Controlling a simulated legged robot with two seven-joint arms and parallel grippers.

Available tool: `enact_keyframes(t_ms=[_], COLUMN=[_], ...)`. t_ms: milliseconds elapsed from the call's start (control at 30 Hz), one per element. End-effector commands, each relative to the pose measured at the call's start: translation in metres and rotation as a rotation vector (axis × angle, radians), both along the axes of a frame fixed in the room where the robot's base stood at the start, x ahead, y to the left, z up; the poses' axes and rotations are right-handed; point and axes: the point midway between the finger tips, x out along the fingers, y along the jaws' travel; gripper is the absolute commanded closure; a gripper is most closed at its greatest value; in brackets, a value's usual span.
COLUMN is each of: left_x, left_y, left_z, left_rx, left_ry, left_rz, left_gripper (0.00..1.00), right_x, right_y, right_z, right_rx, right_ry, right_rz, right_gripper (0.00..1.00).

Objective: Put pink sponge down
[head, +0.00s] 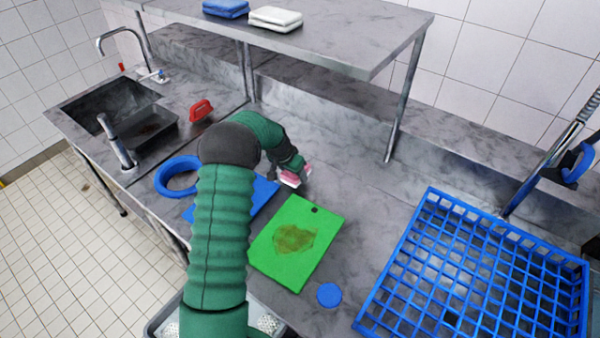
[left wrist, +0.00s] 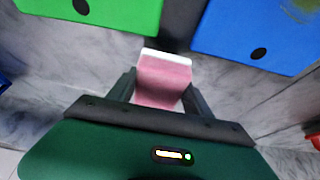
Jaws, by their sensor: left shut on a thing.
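The pink sponge (head: 293,177), with a white layer on one side, is at the end of my left arm in the head view. It also shows in the left wrist view (left wrist: 162,82), between the two dark fingers of my left gripper (left wrist: 160,88). That gripper (head: 296,172) is shut on the sponge, over or at the grey counter (head: 345,185) just behind the green cutting board. I cannot tell whether the sponge touches the counter. My right gripper is in neither view.
A stained green board (head: 290,262) and a blue board (head: 264,190) lie on the counter. A blue rack (head: 425,210) stands at right, a blue disc (head: 329,295) near it. A red object (head: 201,110) lies by the sink (head: 85,92). A shelf (head: 330,45) overhangs the back.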

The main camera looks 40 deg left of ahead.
Motion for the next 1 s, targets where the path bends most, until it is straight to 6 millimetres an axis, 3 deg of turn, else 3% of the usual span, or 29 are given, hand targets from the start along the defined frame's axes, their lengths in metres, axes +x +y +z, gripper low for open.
enact_keyframes(t_ms=[200, 267, 333, 633, 1000], left_x=[0.033, 0.030, 0.031, 0.030, 0.030], left_y=[0.000, 0.001, 0.000, 0.001, 0.001], left_z=[-0.004, -0.026, -0.034, -0.034, -0.048], left_rx=[0.001, -0.002, -0.001, 0.000, -0.001], left_ry=[-0.001, 0.002, 0.001, -0.001, 0.001], left_rz=[-0.003, 0.001, 0.001, 0.000, 0.001], left_gripper=[0.86, 0.86, 0.86, 0.86, 0.86], right_x=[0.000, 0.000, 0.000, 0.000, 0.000], right_y=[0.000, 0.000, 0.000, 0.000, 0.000], right_z=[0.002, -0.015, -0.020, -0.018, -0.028], right_rx=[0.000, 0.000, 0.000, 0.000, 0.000], right_ry=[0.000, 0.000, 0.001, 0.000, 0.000], right_rz=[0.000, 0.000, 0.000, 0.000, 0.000], right_gripper=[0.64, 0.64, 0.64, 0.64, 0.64])
